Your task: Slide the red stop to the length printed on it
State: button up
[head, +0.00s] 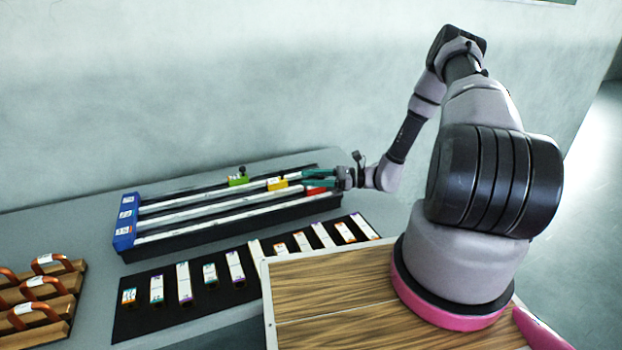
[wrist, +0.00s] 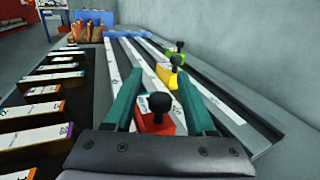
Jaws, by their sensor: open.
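The red stop (wrist: 154,120), a block with a black knob and a printed label, sits on the nearest rail in the wrist view. The label is too small to read. In the head view the red stop (head: 316,190) is at the right end of the rail unit. My gripper (wrist: 158,88) is open, with one green finger on each side of the red stop; I cannot tell whether either touches it. My gripper also shows in the head view (head: 318,178), reaching in from the right. The white scale strip (head: 215,222) runs along the rail to the blue end block (head: 125,222).
A yellow stop (head: 277,184) and a green stop (head: 238,177) sit on the other rails. A black mat (head: 205,311) with several labelled pieces lies in front. A wooden rack (head: 68,312) with copper-coloured pieces stands at left. The red stop's rail looks clear toward the blue end.

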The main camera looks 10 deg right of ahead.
grip_shut()
dwell(1.3)
